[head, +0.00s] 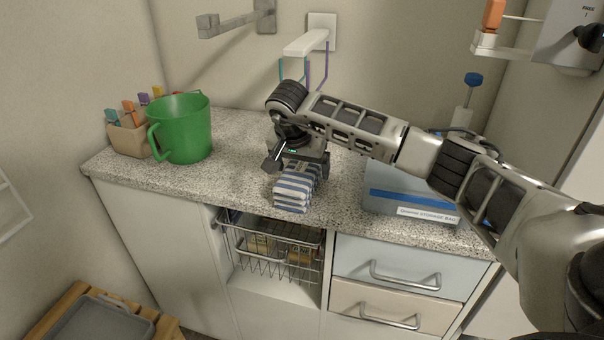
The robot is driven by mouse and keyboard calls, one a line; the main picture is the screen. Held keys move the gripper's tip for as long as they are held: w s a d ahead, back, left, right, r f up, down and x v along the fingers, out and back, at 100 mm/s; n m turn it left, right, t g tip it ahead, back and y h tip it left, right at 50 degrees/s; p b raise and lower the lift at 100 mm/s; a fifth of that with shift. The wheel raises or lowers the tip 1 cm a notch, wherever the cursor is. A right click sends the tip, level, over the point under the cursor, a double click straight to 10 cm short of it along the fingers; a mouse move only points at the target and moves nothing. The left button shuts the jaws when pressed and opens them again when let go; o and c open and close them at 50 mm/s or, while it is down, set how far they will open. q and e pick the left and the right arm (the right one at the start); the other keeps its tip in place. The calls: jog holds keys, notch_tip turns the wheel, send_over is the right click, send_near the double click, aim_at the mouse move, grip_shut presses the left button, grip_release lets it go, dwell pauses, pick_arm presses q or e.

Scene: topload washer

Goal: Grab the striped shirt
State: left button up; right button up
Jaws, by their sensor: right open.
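The striped shirt (293,193) is a folded blue and white bundle. It lies on the speckled countertop (235,188) near the front edge, in the middle of the head view. My right gripper (296,167) is right above and behind the shirt, pointing down, with its arm reaching in from the right. It is open; the fingers look close to the shirt's upper side, and I cannot tell whether they touch it. Part of the shirt's back is hidden by the gripper. My left gripper is not in view.
A green bucket (184,128) and a box of clothespins (128,137) stand at the left of the counter. A blue-grey storage box (405,200) is right of the shirt, partly behind my arm. Below are a wire basket (272,250) and two drawers (405,270).

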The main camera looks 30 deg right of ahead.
jog(key=shift+w+d+f, duration=0.15)
jog(key=shift+f, duration=0.35)
jog(key=c, duration=1.2)
jog(key=shift+o, duration=0.2)
jog(key=shift+r, duration=0.1)
